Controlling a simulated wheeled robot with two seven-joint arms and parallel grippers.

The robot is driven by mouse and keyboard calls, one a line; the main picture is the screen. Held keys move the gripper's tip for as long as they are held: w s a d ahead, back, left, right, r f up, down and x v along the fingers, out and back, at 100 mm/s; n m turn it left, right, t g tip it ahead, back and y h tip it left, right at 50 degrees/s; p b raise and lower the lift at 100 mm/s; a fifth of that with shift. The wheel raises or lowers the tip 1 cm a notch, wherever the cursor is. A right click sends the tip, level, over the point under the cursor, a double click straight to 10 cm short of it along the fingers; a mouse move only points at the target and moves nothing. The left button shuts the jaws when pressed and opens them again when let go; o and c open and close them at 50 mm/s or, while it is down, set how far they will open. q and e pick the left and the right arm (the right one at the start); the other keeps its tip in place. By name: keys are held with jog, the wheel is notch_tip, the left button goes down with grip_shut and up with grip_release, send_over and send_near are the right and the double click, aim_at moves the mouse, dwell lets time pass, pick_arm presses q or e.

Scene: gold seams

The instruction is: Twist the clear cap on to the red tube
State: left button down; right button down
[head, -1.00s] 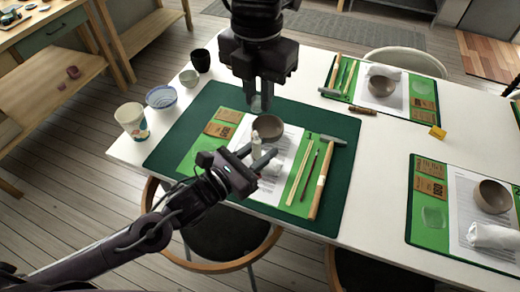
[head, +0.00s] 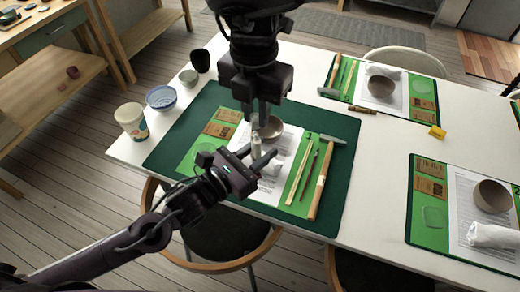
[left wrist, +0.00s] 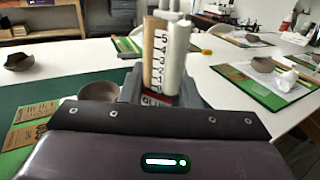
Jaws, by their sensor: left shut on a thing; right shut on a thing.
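My left gripper (head: 258,160) is shut on a pale upright tube (head: 256,144) above the near mat. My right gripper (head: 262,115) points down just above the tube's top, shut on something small. The clear cap is too small and hidden to make out between its fingertips. I cannot tell whether cap and tube touch.
A brown bowl (head: 268,129) stands right behind the tube. A hammer (head: 322,180), sticks and a white cloth lie on the green mat (head: 345,130). A paper cup (head: 132,122), a blue-patterned bowl (head: 161,97) and a dark cup (head: 200,60) stand at left.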

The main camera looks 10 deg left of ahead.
aim_at(256, 115)
jog(key=shift+f, duration=0.1)
dwell(0.7)
jog(key=shift+f, duration=0.9)
jog(key=shift+f, duration=0.55)
